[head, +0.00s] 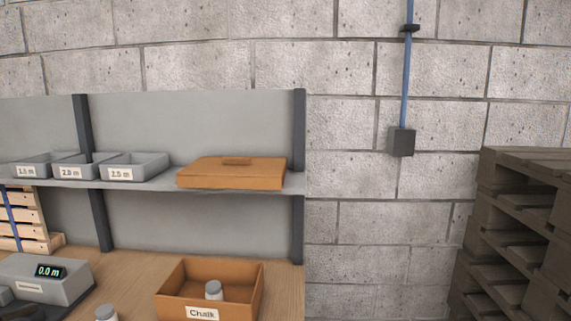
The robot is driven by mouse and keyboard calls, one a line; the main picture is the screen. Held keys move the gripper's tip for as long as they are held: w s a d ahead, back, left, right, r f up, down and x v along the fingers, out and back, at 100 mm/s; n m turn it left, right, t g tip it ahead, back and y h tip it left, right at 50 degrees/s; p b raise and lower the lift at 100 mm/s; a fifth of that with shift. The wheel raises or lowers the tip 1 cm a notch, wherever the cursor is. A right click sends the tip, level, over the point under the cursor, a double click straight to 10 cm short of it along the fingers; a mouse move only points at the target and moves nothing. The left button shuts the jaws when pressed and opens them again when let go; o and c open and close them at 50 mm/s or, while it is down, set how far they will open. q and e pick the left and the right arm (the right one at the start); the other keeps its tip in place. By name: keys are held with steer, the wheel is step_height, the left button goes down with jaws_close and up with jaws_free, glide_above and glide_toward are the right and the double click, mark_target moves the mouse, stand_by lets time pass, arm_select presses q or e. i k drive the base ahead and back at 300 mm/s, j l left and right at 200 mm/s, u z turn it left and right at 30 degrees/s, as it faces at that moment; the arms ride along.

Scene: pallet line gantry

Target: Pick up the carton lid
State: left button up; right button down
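The carton lid (231,174) is a flat orange-brown lid with a small raised grip on top. It lies on the right end of the upper grey shelf (150,184). Below it, on the wooden bench, stands an open orange-brown carton (209,294) labelled "Chalk", with a white-grey jar (214,290) inside. Neither of my grippers shows in the head view.
Grey bins (138,168) marked with lengths stand on the shelf left of the lid. A device reading "0.0 m" (45,278) and another jar (107,313) are on the bench (130,270). Stacked dark pallets (520,230) stand at right. A dark upright (298,130) borders the shelf.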

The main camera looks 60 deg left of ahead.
mark_target(228, 172)
steer(key=i+u, duration=0.2)
steer(key=u, duration=0.2)
steer(key=i+u, duration=0.35)
steer(key=i+l+u, duration=0.1)
steer(key=u, duration=0.3)
steer(key=i+l+u, duration=0.15)
steer(key=u, duration=0.2)
